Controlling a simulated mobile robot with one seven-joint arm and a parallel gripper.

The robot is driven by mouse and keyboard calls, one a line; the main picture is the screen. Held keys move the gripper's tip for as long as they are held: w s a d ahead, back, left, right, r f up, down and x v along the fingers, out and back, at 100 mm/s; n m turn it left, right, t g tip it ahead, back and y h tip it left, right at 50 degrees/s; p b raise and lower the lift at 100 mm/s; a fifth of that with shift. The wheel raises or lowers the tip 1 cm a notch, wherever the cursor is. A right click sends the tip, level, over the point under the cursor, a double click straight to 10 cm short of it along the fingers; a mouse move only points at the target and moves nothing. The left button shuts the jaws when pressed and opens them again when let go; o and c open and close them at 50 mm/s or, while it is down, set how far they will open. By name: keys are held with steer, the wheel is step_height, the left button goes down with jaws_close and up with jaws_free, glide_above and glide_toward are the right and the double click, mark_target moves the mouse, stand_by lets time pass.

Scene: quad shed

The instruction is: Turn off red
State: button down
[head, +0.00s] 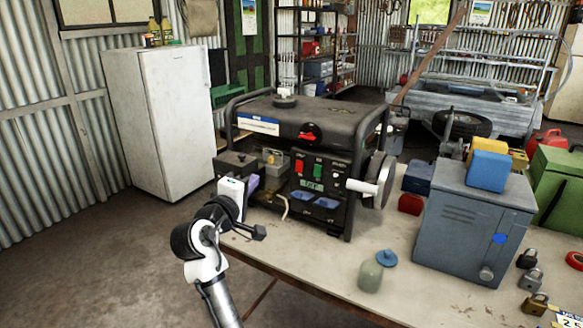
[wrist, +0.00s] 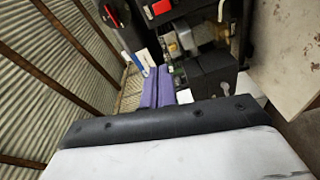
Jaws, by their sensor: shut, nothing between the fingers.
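A black generator (head: 327,125) stands on the bench in the head view. Its front panel carries a red switch (head: 299,164), with a green switch (head: 318,168) just to its right. A red knob (head: 308,136) sits above them on the tank front. My gripper (head: 252,183), with purple fingers, is at the generator's left end, left of and a little below the red switch, apart from it. The wrist view shows the fingers (wrist: 155,88) shut and empty. A red part of the generator (wrist: 160,8) shows at that view's top edge. Whether the red switch is on is too small to tell.
A pull-starter wheel with a pale handle (head: 363,186) sticks out at the generator's right. A grey metal box (head: 462,230) with blue and yellow blocks stands on the bench (head: 330,265) farther right. A green jar (head: 370,277) and blue lid stand at the front.

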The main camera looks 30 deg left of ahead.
mark_target(299, 171)
steer(key=d+f+h, duration=0.1)
steer(key=w+d+f+g+h, duration=0.1)
steer(key=h, duration=0.1)
steer(key=shift+w+f, duration=0.15)
steer(key=shift+w+p, duration=0.1)
steer(key=shift+p, duration=0.2)
steer(key=w+p, duration=0.1)
steer(key=w, duration=0.3)
steer(key=w+f+p, duration=0.1)
steer(key=w, duration=0.3)
steer(key=w+p, duration=0.2)
steer(key=w, duration=0.2)
steer(key=shift+w+f, duration=0.5)
steer(key=shift+w, duration=0.35)
